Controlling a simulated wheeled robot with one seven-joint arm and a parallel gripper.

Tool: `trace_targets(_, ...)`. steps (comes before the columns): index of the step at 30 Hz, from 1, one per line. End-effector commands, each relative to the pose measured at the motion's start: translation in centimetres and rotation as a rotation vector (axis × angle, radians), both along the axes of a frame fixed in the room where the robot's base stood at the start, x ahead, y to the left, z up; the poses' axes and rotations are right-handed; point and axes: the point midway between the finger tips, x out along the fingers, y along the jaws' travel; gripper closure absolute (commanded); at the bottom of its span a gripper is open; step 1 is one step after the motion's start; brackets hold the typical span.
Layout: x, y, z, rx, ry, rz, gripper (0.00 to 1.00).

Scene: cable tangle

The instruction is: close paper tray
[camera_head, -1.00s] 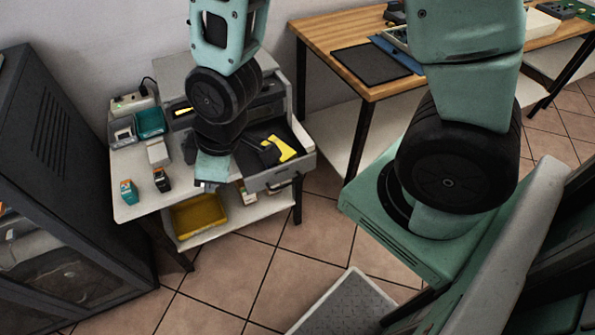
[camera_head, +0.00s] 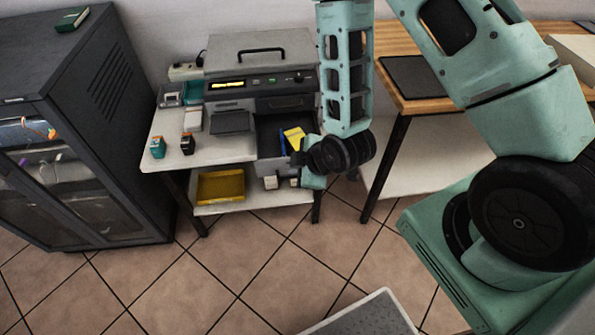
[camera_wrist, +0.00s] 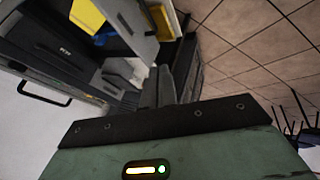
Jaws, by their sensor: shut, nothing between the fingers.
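The grey printer (camera_head: 258,60) stands on a white side table, with a handle on top and a lit yellow display. Its paper tray (camera_head: 272,170) is pulled out at the lower right, holding a yellow item (camera_head: 293,139). My gripper (camera_head: 297,160) is shut at the tray's front right corner; the arm partly hides that corner. In the wrist view the closed dark fingers (camera_wrist: 166,86) are empty, beside the grey tray front (camera_wrist: 128,22). I cannot tell whether they touch it. The printer body (camera_wrist: 62,52) is at the left there.
Two small cartridges (camera_head: 187,144) stand on the side table (camera_head: 222,150). A yellow bin (camera_head: 221,186) sits on its lower shelf. A dark cabinet (camera_head: 75,130) is at the left, a wooden table (camera_head: 418,101) at the right.

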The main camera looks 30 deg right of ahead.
Motion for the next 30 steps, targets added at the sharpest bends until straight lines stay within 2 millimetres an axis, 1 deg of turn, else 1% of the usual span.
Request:
trace_targets(1, 0.2, 0.1, -0.9, 0.001, -0.002, -0.001, 1.00)
trace_targets(5, 0.7, 0.2, -1.5, 0.001, -0.002, -0.001, 1.00)
trace_targets(7, 1.2, 0.5, -2.0, 0.002, 0.001, -0.002, 1.00)
trace_targets(17, 4.7, 1.8, -6.9, 0.001, 0.003, -0.002, 1.00)
trace_targets(21, 6.9, 1.1, -6.7, 0.001, -0.002, -0.004, 1.00)
trace_targets(24, 7.8, 0.9, -6.8, 0.002, 0.001, -0.003, 1.00)
trace_targets(30, 8.6, 0.6, -6.9, 0.001, 0.001, 0.000, 1.00)
